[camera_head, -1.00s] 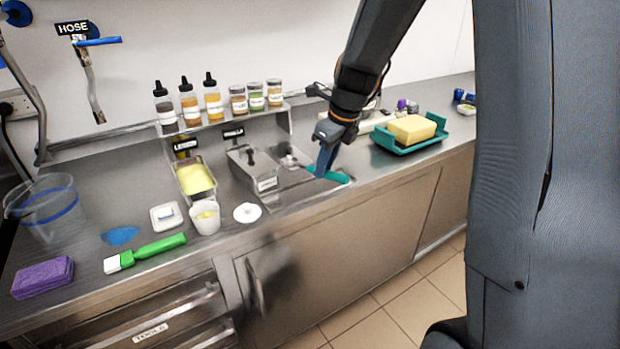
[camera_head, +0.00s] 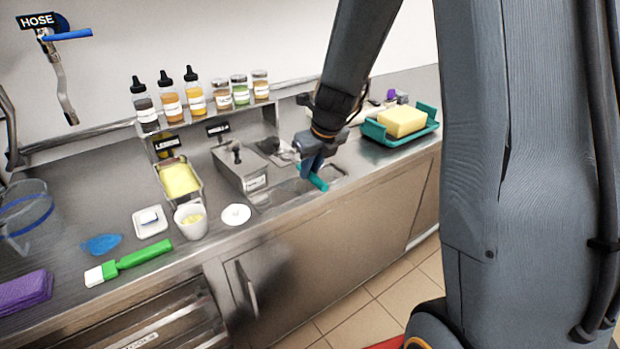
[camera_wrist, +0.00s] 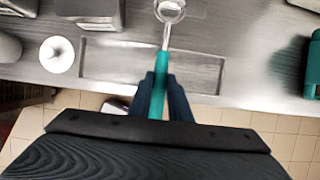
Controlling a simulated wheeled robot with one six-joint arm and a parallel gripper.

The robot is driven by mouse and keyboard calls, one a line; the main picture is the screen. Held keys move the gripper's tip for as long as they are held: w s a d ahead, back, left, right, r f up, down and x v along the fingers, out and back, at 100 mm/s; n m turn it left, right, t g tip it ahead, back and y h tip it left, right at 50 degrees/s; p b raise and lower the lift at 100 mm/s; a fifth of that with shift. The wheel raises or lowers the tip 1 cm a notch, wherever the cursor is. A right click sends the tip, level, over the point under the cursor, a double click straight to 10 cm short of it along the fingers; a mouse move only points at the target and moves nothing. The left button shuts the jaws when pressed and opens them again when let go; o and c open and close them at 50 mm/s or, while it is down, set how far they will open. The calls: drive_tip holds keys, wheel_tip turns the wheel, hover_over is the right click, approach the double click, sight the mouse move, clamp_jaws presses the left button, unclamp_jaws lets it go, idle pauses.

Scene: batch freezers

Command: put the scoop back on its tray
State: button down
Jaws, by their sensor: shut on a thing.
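My gripper (camera_head: 312,166) is shut on the scoop's teal handle (camera_head: 318,181), low over the front part of the counter. In the wrist view the handle (camera_wrist: 158,98) runs between the two fingers (camera_wrist: 160,84). The scoop's round metal bowl (camera_wrist: 170,10) points away from me, at the top edge of that view. A shallow rectangular metal tray or recess (camera_wrist: 105,62) lies under the scoop, which crosses it. Its rim also shows in the head view (camera_head: 272,205). I cannot tell whether the scoop touches it.
A metal container (camera_head: 240,170) and a pan of yellow stuff (camera_head: 180,180) stand left of my gripper. A teal tray (camera_head: 375,131) with a yellow block (camera_head: 403,121) is to the right. A white cup (camera_head: 191,220) and white disc (camera_head: 236,215) sit near the front edge.

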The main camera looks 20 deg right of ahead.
drive_tip(key=shift+f+b, duration=0.45)
drive_tip(key=shift+f, duration=1)
drive_tip(key=shift+f, duration=0.25)
drive_tip(key=c, duration=1.6)
unclamp_jaws()
drive_tip(key=shift+c, duration=0.2)
drive_tip(key=p+v, duration=0.1)
drive_tip(key=v, duration=1.1)
drive_tip(key=shift+r, duration=0.15)
drive_tip(key=s+f+n+g, duration=0.1)
drive_tip(key=s+n, duration=0.4)
drive_tip(key=n, duration=0.5)
drive_tip(key=s+a+f+n+g, duration=0.1)
drive_tip(key=s+f+n, duration=0.2)
drive_tip(key=s+n, duration=0.3)
drive_tip(key=s+a+f+n+h, duration=0.1)
drive_tip(key=s+n, duration=0.5)
drive_tip(key=n, duration=1)
drive_tip(key=shift+s+a+f+g, duration=0.15)
drive_tip(key=shift+s+f+g, duration=0.1)
drive_tip(key=shift+f+g, duration=0.25)
